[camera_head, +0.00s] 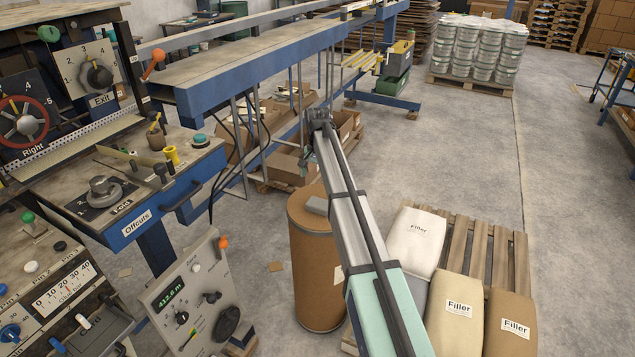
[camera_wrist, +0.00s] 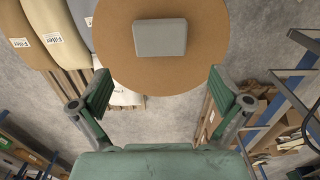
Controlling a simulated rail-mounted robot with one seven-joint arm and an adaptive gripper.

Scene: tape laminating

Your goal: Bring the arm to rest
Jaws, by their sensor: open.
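My gripper (camera_wrist: 158,98) shows in the wrist view with its two green-padded fingers wide apart and nothing between them. A round brown drum (camera_wrist: 204,68) lies beyond the fingertips in that view, with a grey block (camera_wrist: 160,38) on its lid. In the head view my arm reaches forward past the right side of the drum (camera_head: 315,270). The far end of the arm shows there, but the fingers cannot be made out clearly. The grey block (camera_head: 316,205) also shows on the drum, partly hidden by the arm.
Filler sacks (camera_head: 416,240) lie on a wooden pallet (camera_head: 478,243) right of my arm. Control panels (camera_head: 190,300) and an Offcuts bench (camera_head: 150,222) stand at left. A blue conveyor frame (camera_head: 250,70) and open cardboard boxes (camera_head: 290,163) are ahead.

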